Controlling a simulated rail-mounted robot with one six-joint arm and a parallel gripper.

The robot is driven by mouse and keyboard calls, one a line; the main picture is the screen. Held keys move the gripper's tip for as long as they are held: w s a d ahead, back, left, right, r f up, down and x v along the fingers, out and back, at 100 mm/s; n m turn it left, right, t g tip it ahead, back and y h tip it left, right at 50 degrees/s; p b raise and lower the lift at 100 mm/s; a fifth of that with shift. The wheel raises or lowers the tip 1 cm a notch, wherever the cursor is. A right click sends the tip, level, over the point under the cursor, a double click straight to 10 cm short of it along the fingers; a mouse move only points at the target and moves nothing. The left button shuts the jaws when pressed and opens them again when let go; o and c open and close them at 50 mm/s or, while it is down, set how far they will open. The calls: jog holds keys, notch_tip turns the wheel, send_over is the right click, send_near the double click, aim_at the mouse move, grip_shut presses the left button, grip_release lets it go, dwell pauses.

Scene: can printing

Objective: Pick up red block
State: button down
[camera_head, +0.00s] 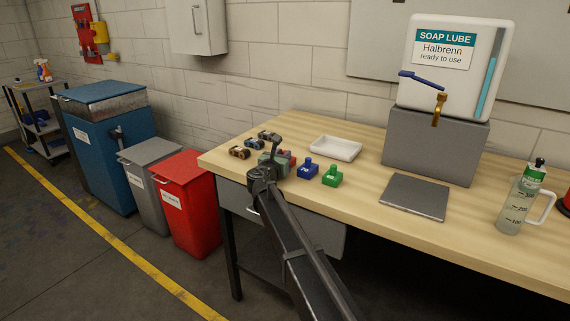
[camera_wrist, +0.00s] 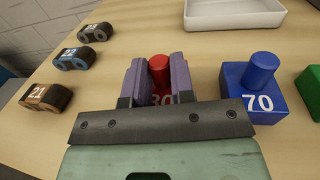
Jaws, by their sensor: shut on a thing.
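The red block (camera_wrist: 159,72) has a round peg on top and a partly hidden number on its front. In the wrist view it sits between the two purple-grey fingers of my gripper (camera_wrist: 160,80), which are shut on it. In the head view the red block (camera_head: 291,155) is mostly hidden behind my gripper (camera_head: 280,158), at the left end of the wooden table. I cannot tell whether the block is touching the tabletop.
A blue block (camera_wrist: 252,92) marked 70 stands close to the right, with a green block (camera_head: 332,176) beyond it. Several numbered dark pieces (camera_wrist: 71,59) lie to the left. A white tray (camera_head: 335,148) lies behind. A grey plate (camera_head: 414,196) is further right.

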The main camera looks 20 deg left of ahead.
notch_tip(320, 180, up, 20)
jog(key=p, duration=2)
